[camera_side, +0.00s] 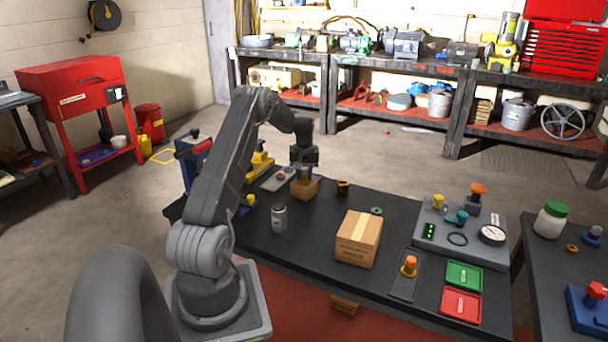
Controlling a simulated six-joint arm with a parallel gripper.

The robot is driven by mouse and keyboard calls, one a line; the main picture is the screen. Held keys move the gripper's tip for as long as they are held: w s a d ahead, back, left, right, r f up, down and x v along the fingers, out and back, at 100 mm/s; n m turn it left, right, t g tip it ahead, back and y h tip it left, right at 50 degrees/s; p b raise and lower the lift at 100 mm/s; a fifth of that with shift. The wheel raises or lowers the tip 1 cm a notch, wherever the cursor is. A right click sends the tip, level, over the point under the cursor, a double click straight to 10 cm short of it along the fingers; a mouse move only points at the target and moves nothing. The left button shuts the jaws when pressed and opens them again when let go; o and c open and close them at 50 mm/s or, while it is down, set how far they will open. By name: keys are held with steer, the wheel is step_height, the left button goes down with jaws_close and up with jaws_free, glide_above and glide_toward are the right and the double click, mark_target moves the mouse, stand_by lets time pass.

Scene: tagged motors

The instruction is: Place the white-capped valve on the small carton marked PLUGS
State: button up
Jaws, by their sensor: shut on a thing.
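My gripper (304,172) is at the far side of the dark table, pointing down just over a small brown carton (304,189). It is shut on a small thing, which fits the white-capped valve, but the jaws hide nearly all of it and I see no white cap. The held thing is at or just above the carton's top; I cannot tell whether they touch. The carton's marking is too small to read, so I cannot confirm PLUGS.
A larger taped carton (358,240) stands mid-table, with a grey canister (279,218) to its left. Farther right are an orange-topped valve (409,266), green (464,275) and red (461,304) trays and a grey panel (470,249) with fittings. Bare tabletop lies between canister and large carton.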

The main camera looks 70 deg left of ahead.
mark_target(304, 169)
steer(key=o, duration=1)
steer(key=shift+f, duration=0.1)
step_height(304, 169, up, 12)
steer(key=shift+f, duration=0.1)
steer(key=w+d+r+m+t, duration=0.1)
steer(key=w+d+r+m, duration=0.1)
steer(key=d+r, duration=0.5)
steer(key=w+d+r+m+y, duration=0.1)
steer(key=d+r+m, duration=0.15)
steer(key=d, duration=0.85)
steer(key=w+d+r+m+t, duration=0.1)
steer(key=w+d+r+m, duration=0.1)
steer(key=d+r, duration=0.5)
steer(key=s+d+m+t, duration=0.15)
steer(key=s+d, duration=0.25)
steer(key=d, duration=0.4)
steer(key=s+d+m, duration=0.2)
steer(key=s+d, duration=0.1)
steer(key=d, duration=0.5)
steer(key=s+d+f+m, duration=0.1)
steer(key=s+d, duration=0.2)
steer(key=s+d+f+m+t, duration=0.1)
steer(key=s+d+f+m, duration=0.1)
steer(key=s+d, duration=0.1)
steer(key=s+d+f+m+t+h, duration=0.1)
steer(key=s+d, duration=0.2)
steer(key=s, duration=0.1)
steer(key=shift+s+d+f, duration=0.15)
steer(key=shift+s+d, duration=0.05)
steer(key=shift+s, duration=0.1)
